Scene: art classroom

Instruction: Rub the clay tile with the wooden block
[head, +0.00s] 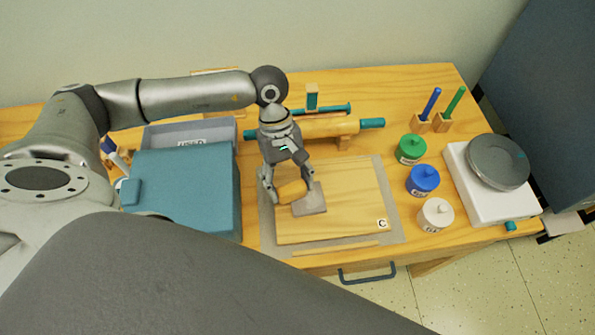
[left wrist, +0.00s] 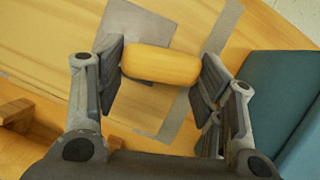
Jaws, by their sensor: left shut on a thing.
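My left gripper (head: 290,190) is shut on the wooden block (head: 293,189), a rounded yellow-orange piece. In the left wrist view the block (left wrist: 160,64) sits between the two finger pads of the gripper (left wrist: 161,68). The clay tile (head: 310,203) is a flat grey square on the wooden board, just right of and in front of the block. In the left wrist view the tile (left wrist: 135,30) lies partly behind the block. I cannot tell whether block and tile touch. My right gripper is not in view.
The wooden board (head: 350,190) marked C lies on a grey mat (head: 390,215). A teal box (head: 190,185) and grey tray (head: 160,138) stand left. A rolling pin (head: 330,127) lies behind. Green (head: 411,149), blue (head: 423,181) and white (head: 435,214) jars stand right.

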